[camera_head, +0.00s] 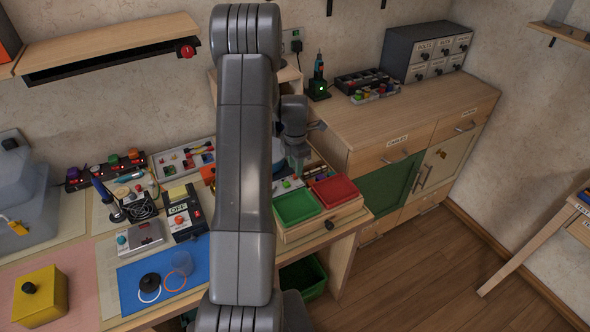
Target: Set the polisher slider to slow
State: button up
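I cannot pick out the polisher or its slider for certain at this size. A dark box marked OFF (180,215) with an orange button stands left of my arm on the bench. A low grey unit with a teal knob (142,238) sits beside it. My arm runs up the middle and hides part of the bench. My gripper (297,165) points down above the small parts behind the red and green trays. Its fingertips are small and partly hidden, so I cannot tell whether they are open or shut.
A green tray (297,206) and a red tray (335,190) sit at the bench's right end. A blue mat (150,295) holds a black knob and rings. A yellow box (40,297) stands front left. The wooden cabinet top (425,112) is clear in front.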

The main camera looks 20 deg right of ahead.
jog(key=shift+f, duration=1.6)
grip_shut()
